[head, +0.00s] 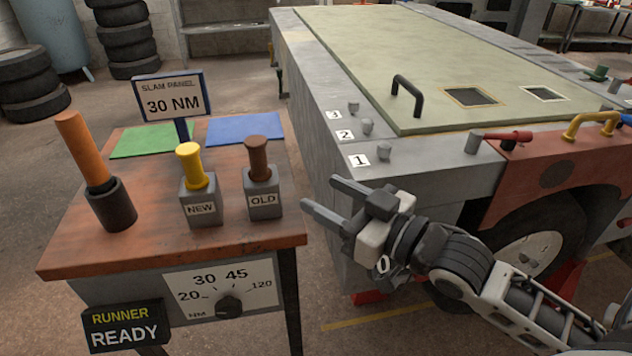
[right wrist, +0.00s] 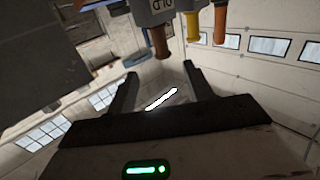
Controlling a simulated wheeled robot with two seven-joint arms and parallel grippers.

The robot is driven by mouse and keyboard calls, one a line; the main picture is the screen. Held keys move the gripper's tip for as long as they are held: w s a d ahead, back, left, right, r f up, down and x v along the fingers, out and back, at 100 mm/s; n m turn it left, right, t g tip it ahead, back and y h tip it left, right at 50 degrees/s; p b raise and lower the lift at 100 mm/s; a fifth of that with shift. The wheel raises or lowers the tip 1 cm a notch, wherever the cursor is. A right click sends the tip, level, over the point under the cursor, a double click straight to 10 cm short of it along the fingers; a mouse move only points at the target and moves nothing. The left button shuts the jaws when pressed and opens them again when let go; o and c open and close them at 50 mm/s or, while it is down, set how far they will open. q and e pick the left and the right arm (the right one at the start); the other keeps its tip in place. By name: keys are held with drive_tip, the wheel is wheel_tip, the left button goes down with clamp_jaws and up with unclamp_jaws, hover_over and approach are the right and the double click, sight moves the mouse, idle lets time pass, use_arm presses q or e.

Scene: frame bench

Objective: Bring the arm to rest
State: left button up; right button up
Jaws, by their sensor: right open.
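My right gripper (head: 322,193) is in the head view, in the gap between the wooden table (head: 150,240) and the grey bench (head: 325,110). Its two fingers are spread apart with nothing between them. My right arm comes in from the lower right, in front of the wheel and red bodywork. The right wrist view, tilted, also shows the fingers (right wrist: 159,75) apart and empty. The brown handle (right wrist: 160,42) lies beyond them there, clear of both. My left gripper is in neither view.
On the table stand an orange handle (head: 82,148) in a dark cup, a yellow handle (head: 189,165) in the NEW holder, and the brown handle (head: 259,158) in the OLD holder. A sign (head: 170,97) reads 30 NM. Numbered studs line the bench edge. The runner display (head: 125,328) reads READY.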

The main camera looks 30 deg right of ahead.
drive_tip(key=s+a+f+g+h, duration=0.1)
drive_tip(key=s+a+f+g, duration=0.1)
drive_tip(key=f, duration=0.5)
drive_tip(key=s+a+f+m+g+h, duration=0.1)
drive_tip(key=s+a+f+g, duration=0.1)
drive_tip(key=f, duration=0.6)
drive_tip(key=s+a+f+m+g+h, duration=0.1)
drive_tip(key=s+a+f, duration=0.3)
drive_tip(key=f, duration=0.4)
drive_tip(key=shift+s+f+g, duration=0.25)
drive_tip(key=shift+s+g, duration=0.25)
drive_tip(key=shift+s, duration=0.35)
drive_tip(key=shift+r, duration=0.1)
